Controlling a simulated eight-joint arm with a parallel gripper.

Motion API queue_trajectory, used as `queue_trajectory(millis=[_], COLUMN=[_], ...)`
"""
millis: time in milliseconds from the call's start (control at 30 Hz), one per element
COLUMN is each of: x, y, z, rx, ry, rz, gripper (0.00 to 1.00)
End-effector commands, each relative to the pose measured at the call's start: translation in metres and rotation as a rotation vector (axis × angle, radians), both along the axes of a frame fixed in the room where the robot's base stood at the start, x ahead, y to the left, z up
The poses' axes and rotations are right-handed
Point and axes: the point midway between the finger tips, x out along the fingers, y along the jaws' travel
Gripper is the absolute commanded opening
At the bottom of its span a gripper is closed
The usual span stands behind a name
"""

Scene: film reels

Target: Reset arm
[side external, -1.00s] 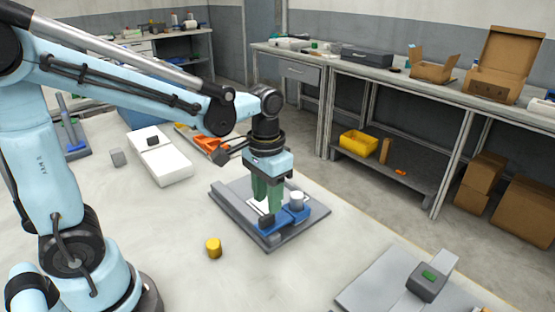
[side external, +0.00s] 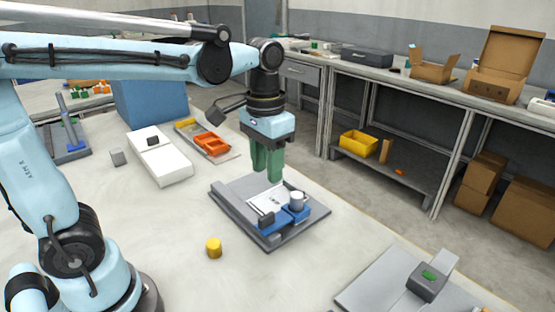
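My gripper (side external: 267,178) has two green fingers and points straight down. It hangs above the grey board (side external: 228,205) on the table, clear of it. The fingers look a little apart, with nothing visible between them, but the gap is hard to judge. On the board are a white sheet with dark marks (side external: 262,199), a blue holder (side external: 273,226) and a light grey cylinder (side external: 297,199).
Another grey board (side external: 375,283) is at front right. The table between is clear.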

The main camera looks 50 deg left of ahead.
Motion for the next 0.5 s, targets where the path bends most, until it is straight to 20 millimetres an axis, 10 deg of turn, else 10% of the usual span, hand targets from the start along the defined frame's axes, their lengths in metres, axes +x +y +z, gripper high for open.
queue_trajectory(millis=[500], x=[-0.031], y=[0.011], z=[-0.027], rx=[-0.004], ry=[-0.439], rz=[0.003], gripper=[0.39])
